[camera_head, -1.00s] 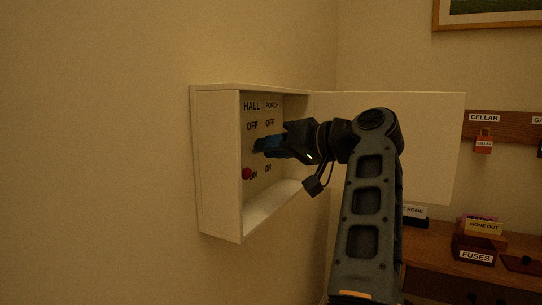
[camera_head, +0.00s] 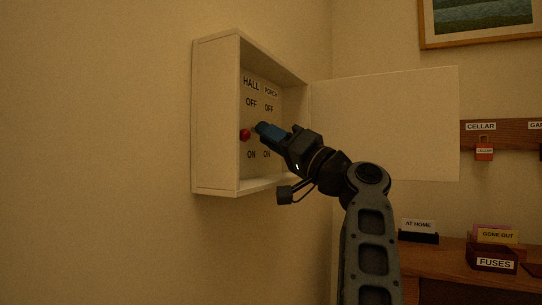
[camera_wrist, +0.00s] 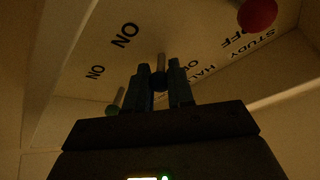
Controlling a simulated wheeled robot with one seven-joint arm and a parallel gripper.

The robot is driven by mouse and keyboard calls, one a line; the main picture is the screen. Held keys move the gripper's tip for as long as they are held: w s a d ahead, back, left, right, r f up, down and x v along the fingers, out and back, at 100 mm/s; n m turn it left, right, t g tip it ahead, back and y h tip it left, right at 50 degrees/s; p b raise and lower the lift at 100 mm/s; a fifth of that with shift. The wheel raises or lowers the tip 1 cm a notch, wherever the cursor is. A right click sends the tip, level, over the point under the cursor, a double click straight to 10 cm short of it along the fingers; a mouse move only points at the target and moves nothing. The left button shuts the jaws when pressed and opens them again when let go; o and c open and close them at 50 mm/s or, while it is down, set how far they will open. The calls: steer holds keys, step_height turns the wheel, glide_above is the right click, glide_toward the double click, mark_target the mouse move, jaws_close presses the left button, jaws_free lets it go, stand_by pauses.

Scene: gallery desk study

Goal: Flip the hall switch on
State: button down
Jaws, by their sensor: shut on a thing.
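The white switch box (camera_head: 215,118) stands open on the left wall. Its panel has HALL and PORCH columns, with OFF above and ON below. My gripper (camera_head: 262,128) reaches in from the right, its blue fingers at mid-height between those labels. In the wrist view my gripper (camera_wrist: 164,80) is shut on the hall switch (camera_wrist: 160,62), a metal lever with a dark blue knob between the fingertips. The fingers hide this lever in the head view, so its exact setting is unclear. A red knob (camera_wrist: 257,14) is by the STUDY OFF label; it also shows in the head view (camera_head: 245,134).
A green-knobbed lever (camera_wrist: 113,105) stands close beside the fingers in the wrist view. The box door (camera_head: 385,122) hangs open to the right, behind my arm. A wooden desk (camera_head: 450,260) with a FUSES holder (camera_head: 493,258) is at the lower right.

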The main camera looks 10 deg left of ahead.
steer(key=shift+f+y+b, duration=0.2)
steer(key=shift+y+b, duration=0.2)
steer(key=shift+b, duration=0.35)
steer(key=c, duration=1)
jaws_free()
steer(key=shift+c, duration=0.2)
steer(key=v, duration=0.7)
steer(key=shift+s+d+f, duration=0.2)
steer(key=shift+d+f, duration=0.05)
